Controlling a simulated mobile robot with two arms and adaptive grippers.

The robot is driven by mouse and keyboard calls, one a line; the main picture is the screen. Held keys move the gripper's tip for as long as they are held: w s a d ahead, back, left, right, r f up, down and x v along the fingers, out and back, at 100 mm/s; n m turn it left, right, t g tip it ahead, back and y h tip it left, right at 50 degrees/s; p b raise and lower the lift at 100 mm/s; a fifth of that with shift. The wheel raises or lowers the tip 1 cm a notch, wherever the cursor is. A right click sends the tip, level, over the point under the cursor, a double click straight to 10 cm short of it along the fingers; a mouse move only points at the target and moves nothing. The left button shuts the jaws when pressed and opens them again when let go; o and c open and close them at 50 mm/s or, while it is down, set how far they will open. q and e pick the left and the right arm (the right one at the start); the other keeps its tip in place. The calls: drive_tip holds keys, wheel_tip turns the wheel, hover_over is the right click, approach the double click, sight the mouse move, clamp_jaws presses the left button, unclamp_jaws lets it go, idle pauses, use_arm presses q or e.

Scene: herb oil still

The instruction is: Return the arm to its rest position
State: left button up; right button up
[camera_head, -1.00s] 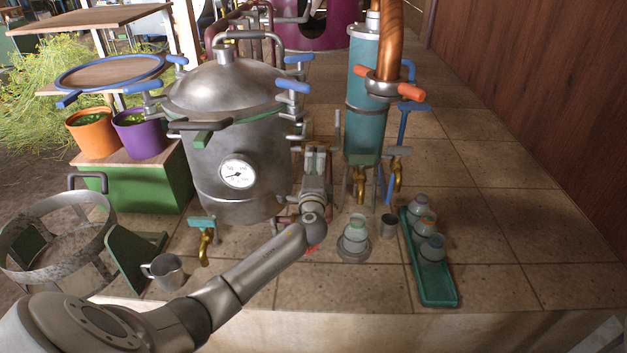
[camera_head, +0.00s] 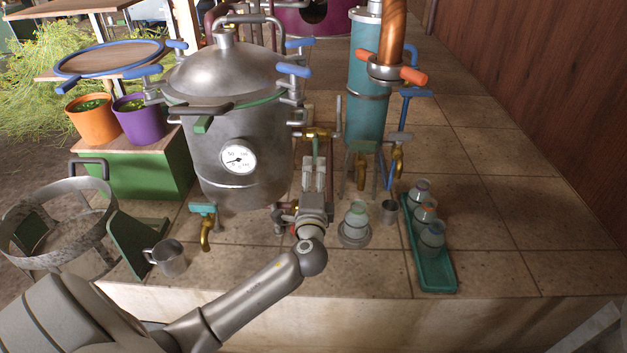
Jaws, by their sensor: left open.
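My left arm reaches in from the lower left across the tiled counter. Its gripper (camera_head: 314,178) points away from me, between the steel still pot (camera_head: 235,120) and the teal condenser column (camera_head: 368,95). Its fingers look apart, with nothing visible between them. A brass valve with a red pipe shows just behind the fingertips; I cannot tell whether they touch it. My right gripper is not in view.
Right of my gripper stand a glass jar (camera_head: 355,222) on a round base and a small metal cup (camera_head: 388,212). A teal tray (camera_head: 436,274) holds 3 jars. A metal mug (camera_head: 167,258) stands at left. The counter's right side is clear.

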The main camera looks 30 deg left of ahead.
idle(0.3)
use_arm(q)
drive_tip(key=s+d+f+n+g+h, duration=0.2)
drive_tip(key=s+d+f+n+g, duration=0.15)
drive_tip(key=s+f, duration=0.35)
drive_tip(key=s+d+f+n+g+h, duration=0.2)
drive_tip(key=s+d+f+n+g, duration=0.15)
drive_tip(key=s+f, duration=0.45)
drive_tip(key=s+d+n+g+h, duration=0.2)
drive_tip(key=s+d+h, duration=0.15)
drive_tip(key=s, duration=0.55)
drive_tip(key=s+d+n+g+h, duration=0.1)
drive_tip(key=s+d+g+h, duration=0.15)
drive_tip(key=s+d, duration=0.4)
wheel_tip(320, 180, down, 22)
drive_tip(key=s+f+g, duration=0.1)
drive_tip(key=s, duration=0.1)
drive_tip(key=s+a+f+g+p, duration=0.1)
drive_tip(key=s+a+f, duration=0.1)
drive_tip(key=s+f, duration=0.6)
drive_tip(key=s+a+f, duration=0.1)
drive_tip(key=s+f, duration=0.8)
drive_tip(key=shift+s+a+g+p, duration=0.2)
drive_tip(key=shift+a+g+p, duration=0.15)
drive_tip(key=shift+a, duration=0.05)
